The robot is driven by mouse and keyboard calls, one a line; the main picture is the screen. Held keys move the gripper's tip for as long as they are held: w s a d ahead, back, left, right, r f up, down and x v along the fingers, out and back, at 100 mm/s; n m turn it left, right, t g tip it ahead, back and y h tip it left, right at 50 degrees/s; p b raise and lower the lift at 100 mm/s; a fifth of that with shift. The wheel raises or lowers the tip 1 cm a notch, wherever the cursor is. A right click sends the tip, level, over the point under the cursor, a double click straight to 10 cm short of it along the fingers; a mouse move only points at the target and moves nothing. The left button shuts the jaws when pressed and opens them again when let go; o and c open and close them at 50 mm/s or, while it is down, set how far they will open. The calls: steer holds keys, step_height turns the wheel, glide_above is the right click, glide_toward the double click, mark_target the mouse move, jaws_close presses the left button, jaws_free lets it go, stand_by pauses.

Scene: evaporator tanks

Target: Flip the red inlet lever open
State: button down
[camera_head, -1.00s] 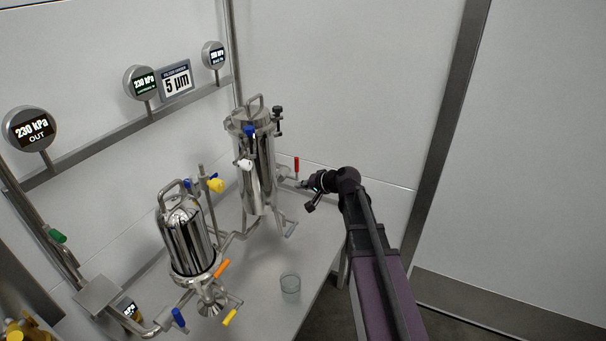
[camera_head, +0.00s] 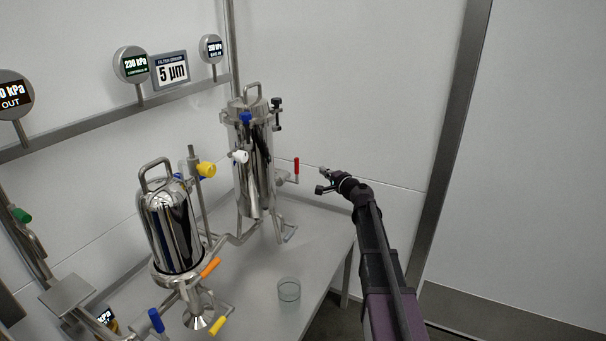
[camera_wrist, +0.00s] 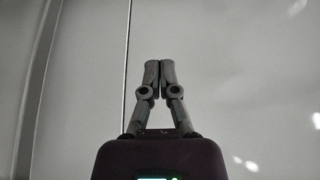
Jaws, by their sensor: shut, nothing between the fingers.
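The red inlet lever (camera_head: 296,166) stands upright on a short pipe at the right side of the rear steel tank (camera_head: 254,165). My gripper (camera_head: 321,176) is just right of the lever in the head view, apart from it in the picture. How far apart they are in depth I cannot tell. In the wrist view my gripper's fingers (camera_wrist: 159,68) are shut together with nothing between them. The wrist view shows only a plain wall behind the fingers; the lever is out of that view.
A second steel tank (camera_head: 172,232) with orange and yellow handles stands nearer, at the left. A glass beaker (camera_head: 289,289) stands on the table (camera_head: 262,270). Gauges (camera_head: 131,64) line the back rail. The wall (camera_head: 350,90) is behind my arm.

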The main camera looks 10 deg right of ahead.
steer(key=shift+w+d+f+m+h, duration=0.15)
steer(key=shift+w+d+m+h, duration=0.15)
steer(key=shift+d, duration=0.05)
steer(key=x, duration=1)
steer(key=shift+s+a+r, duration=0.2)
steer(key=shift+s+a, duration=1.2)
steer(key=shift+a, duration=0.05)
